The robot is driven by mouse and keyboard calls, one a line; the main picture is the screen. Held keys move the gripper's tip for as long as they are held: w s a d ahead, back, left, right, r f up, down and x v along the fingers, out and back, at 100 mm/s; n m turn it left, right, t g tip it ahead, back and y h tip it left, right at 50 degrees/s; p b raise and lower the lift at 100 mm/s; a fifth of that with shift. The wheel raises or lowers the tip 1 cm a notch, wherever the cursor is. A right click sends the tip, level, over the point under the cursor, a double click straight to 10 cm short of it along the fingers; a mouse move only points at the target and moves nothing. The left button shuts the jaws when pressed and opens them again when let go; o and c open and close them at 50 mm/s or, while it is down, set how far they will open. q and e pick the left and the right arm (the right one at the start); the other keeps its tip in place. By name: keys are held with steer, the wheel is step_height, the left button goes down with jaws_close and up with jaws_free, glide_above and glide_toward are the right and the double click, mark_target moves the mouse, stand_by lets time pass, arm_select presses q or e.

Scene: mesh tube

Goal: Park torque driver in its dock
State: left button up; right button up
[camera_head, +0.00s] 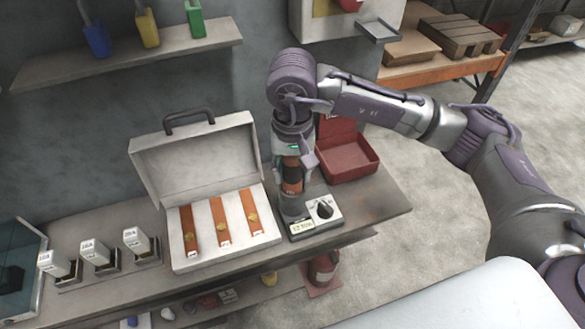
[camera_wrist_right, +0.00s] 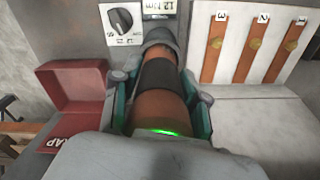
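The torque driver (camera_head: 291,178), an orange cylinder with a black band, stands upright at the dock. My right gripper (camera_head: 294,162) points down and appears shut on it. In the right wrist view, teal-padded fingers flank the driver (camera_wrist_right: 158,78) on both sides. The dock (camera_head: 293,207) has a grey round holder beside a pale box with a black dial (camera_head: 325,209). The driver's lower end meets the grey holder (camera_wrist_right: 160,38); how deep it sits is hidden. My left gripper is not in view.
An open pale case (camera_head: 188,153) with three orange strips is left of the dock. A red bin (camera_head: 350,160) is behind right. Three small labelled blocks (camera_head: 97,252) stand at the left of the bench (camera_head: 385,208). A shelf (camera_head: 130,55) hangs above.

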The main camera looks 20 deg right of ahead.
steer(key=o, duration=0.4)
steer(key=shift+o, duration=0.2)
